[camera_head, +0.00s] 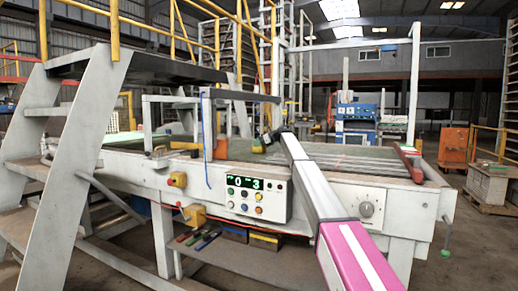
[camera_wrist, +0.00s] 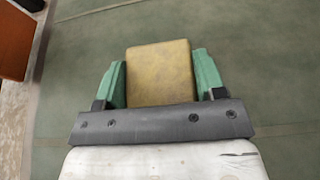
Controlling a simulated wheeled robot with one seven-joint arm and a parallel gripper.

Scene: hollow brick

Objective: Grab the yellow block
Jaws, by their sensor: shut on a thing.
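The yellow block (camera_wrist: 159,74) is a dull, worn yellow piece with a flat top face. In the wrist view it sits between the two green fingers of my gripper (camera_wrist: 160,78), which are shut on its left and right sides. The lower end of the block is hidden behind the dark gripper bar. In the head view my gripper (camera_head: 268,139) is small and far off, at the end of my arm over the table top.
The long grey work table (camera_head: 330,152) has a control panel (camera_head: 257,198) on its front. An orange block (camera_head: 220,148) stands on the table left of my gripper. A red bar (camera_head: 408,163) lies along the right edge. Metal stairs (camera_head: 75,140) stand at the left.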

